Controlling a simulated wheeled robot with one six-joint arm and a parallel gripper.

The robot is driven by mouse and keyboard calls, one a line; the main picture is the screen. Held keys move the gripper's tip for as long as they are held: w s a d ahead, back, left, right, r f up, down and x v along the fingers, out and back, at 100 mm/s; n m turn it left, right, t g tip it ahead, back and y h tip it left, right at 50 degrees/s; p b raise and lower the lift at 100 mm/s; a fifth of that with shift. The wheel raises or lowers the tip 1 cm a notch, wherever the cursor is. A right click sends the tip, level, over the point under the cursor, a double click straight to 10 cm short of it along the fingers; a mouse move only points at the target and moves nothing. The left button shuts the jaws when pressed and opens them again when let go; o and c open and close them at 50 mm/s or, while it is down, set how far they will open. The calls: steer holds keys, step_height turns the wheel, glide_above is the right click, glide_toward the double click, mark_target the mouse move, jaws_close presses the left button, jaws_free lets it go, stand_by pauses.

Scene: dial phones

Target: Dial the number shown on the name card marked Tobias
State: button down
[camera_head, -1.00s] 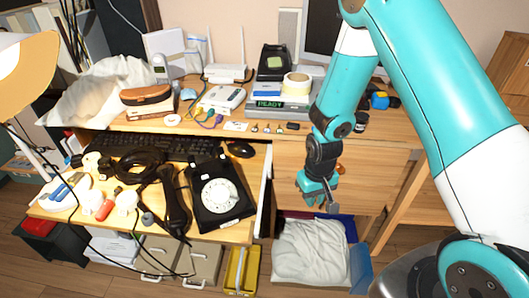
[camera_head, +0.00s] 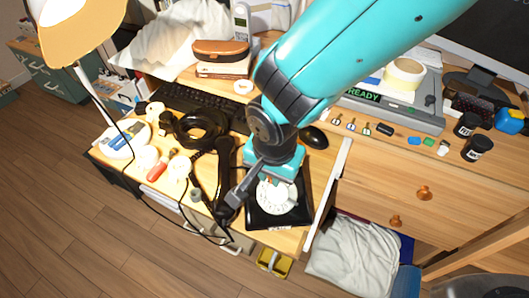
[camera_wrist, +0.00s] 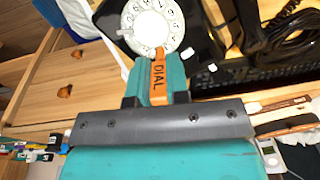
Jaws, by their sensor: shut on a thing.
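The black rotary phone (camera_head: 293,213) with its white dial (camera_head: 277,196) lies on the low desk. Its black handset (camera_head: 224,175) lies off it, to the left. My gripper (camera_head: 268,176) is over the far part of the phone and hides some of it. In the wrist view my gripper (camera_wrist: 158,66) is shut on an orange stick marked DIAL (camera_wrist: 158,82). The stick's tip is at the edge of the white dial (camera_wrist: 150,30); I cannot tell whether it touches. No name card marked Tobias can be read.
A black keyboard (camera_head: 195,103) and mouse (camera_head: 314,136) lie behind the phone. A coiled black cable (camera_head: 196,130) lies to the left.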

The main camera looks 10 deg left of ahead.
steer(key=shift+s+a+r, duration=0.2)
steer(key=shift+s+a, duration=0.05)
steer(key=shift+a, duration=0.2)
steer(key=f+b, duration=0.2)
steer(key=w+a+f+b, duration=0.1)
steer(key=shift+w+f, duration=0.1)
steer(key=shift+f, duration=0.1)
steer(key=shift+w+f+b, duration=0.25)
steer(key=shift+f+b, duration=0.1)
steer(key=shift+f, duration=0.1)
steer(key=shift+w+f, duration=0.1)
steer(key=shift+f, duration=0.25)
steer(key=shift+w+f, duration=0.2)
steer(key=shift+f, duration=0.25)
stand_by(0.5)
steer(key=shift+w+r, duration=0.1)
